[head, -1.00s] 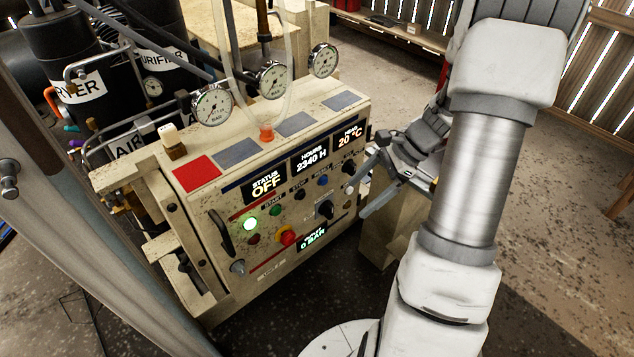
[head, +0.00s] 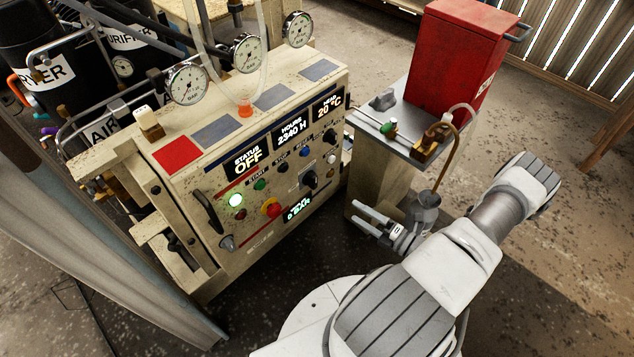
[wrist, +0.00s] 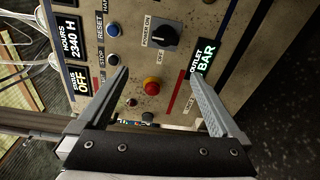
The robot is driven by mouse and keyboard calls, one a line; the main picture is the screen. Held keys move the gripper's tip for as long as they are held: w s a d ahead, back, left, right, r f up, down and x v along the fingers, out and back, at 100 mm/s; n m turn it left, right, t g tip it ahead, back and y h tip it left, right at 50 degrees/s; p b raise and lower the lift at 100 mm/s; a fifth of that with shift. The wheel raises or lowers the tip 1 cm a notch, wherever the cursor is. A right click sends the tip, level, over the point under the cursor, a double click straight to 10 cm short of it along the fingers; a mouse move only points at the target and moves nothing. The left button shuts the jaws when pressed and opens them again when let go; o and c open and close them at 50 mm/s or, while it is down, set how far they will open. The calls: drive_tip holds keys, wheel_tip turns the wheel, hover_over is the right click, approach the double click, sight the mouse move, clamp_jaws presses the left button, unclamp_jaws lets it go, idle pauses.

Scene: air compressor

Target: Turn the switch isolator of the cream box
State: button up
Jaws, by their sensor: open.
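The cream box (head: 190,205) is the compressor's control cabinet, left of my gripper in the head view. Its sloping front carries a black rotary switch (head: 310,180), which looks like the isolator. In the wrist view the switch (wrist: 164,38) has a white pointer mark and a label reading POWER ON and OFF. My gripper (head: 355,214) is open and empty, apart from the panel and to the right of it. In the wrist view its fingertips (wrist: 157,74) point at the panel, with the switch beyond them and the red button (wrist: 152,86) between the fingers.
Buttons and lit displays (head: 248,163) surround the switch; the status reads OFF. Gauges (head: 248,54) and a clear hose rise above the box. A pedestal with a grey top (head: 395,118), brass valve and red case (head: 458,60) stands behind my gripper. Dark floor lies in front.

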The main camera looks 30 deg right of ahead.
drive_tip(key=f+m+t+h, duration=0.1)
drive_tip(key=m, duration=0.1)
drive_tip(key=b, duration=0.2)
approach(316, 183)
drive_tip(key=x, duration=0.9)
drive_tip(key=shift+w+a, duration=0.1)
drive_tip(key=shift+w, duration=0.1)
drive_tip(key=c, duration=1.2)
